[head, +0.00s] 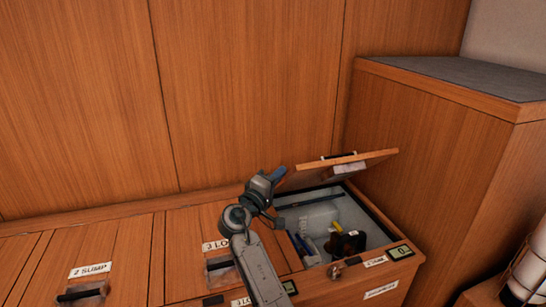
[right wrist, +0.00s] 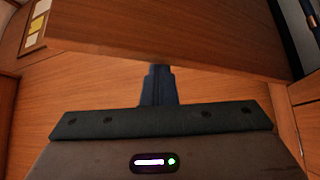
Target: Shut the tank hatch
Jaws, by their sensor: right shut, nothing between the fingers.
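The tank hatch is a wooden lid (head: 375,158) hinged over an open compartment (head: 372,208) in the bench at the right. The lid stands partly raised and tilted, with a dark handle on its upper side. My right gripper (head: 279,173) is shut and empty at the lid's left side, close to its edge. I cannot tell whether it touches. In the right wrist view the shut dark fingers (right wrist: 158,72) point towards a wooden panel (right wrist: 185,40) that looks like the lid, and cover part of what lies behind. My left gripper is not in view.
Other closed, labelled hatches (head: 95,262) lie to the left. A tall wooden cabinet (head: 435,160) stands close on the right. A wooden wall rises behind the bench.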

